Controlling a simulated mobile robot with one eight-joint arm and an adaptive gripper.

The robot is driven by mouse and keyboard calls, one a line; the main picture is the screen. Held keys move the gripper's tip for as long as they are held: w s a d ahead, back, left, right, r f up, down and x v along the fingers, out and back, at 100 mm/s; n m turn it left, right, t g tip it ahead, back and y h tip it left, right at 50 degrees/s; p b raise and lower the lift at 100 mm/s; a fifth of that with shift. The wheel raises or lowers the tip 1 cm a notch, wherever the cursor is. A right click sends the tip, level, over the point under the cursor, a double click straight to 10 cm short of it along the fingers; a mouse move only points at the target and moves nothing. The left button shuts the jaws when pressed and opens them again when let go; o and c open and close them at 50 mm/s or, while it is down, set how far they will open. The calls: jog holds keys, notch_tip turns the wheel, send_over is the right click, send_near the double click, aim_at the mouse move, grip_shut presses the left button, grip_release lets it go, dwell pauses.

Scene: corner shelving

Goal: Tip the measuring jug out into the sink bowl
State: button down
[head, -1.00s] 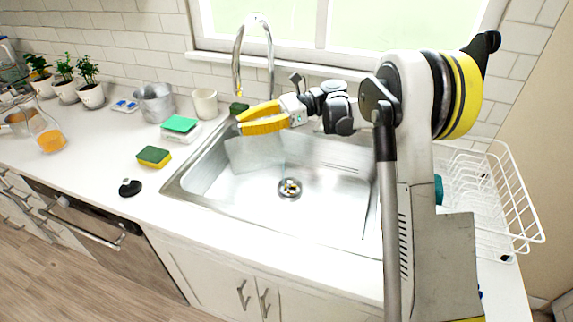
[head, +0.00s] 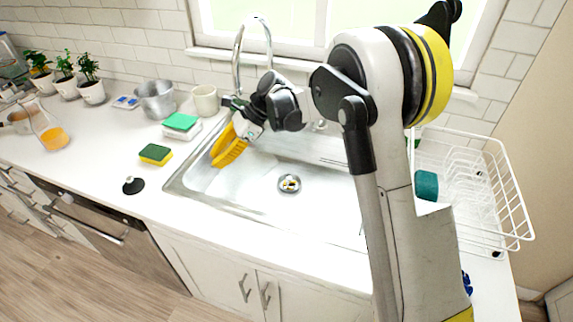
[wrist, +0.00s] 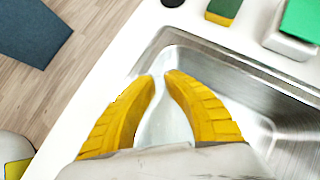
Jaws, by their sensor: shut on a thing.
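My gripper (head: 222,152) is over the left part of the sink bowl (head: 245,185), its yellow fingers angled down and to the left. In the wrist view, my gripper (wrist: 160,80) has its fingers closed around a clear, pale thing (wrist: 170,125), which looks like the measuring jug. It is see-through, so its outline, tilt and contents are hard to tell. The sink bowl also shows in the wrist view (wrist: 240,95), with its steel corner just beyond the fingertips. In the head view the jug cannot be made out.
A clear flask with orange liquid (head: 52,135), a metal pail (head: 156,100), a cream cup (head: 205,99) and a sponge (head: 156,154) stand left of the sink. A black stopper (head: 133,185) lies near the front edge. The tap (head: 238,60) rises behind; a dish rack (head: 475,190) is right.

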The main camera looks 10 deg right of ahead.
jog(key=a+f+h, duration=0.5)
jog(key=a+h, duration=0.1)
jog(key=h, duration=0.3)
jog(key=shift+s+f+t+p, duration=0.15)
jog(key=shift+s+t+p, duration=0.1)
jog(key=shift+t+p, duration=0.2)
jog(key=shift+a, duration=0.1)
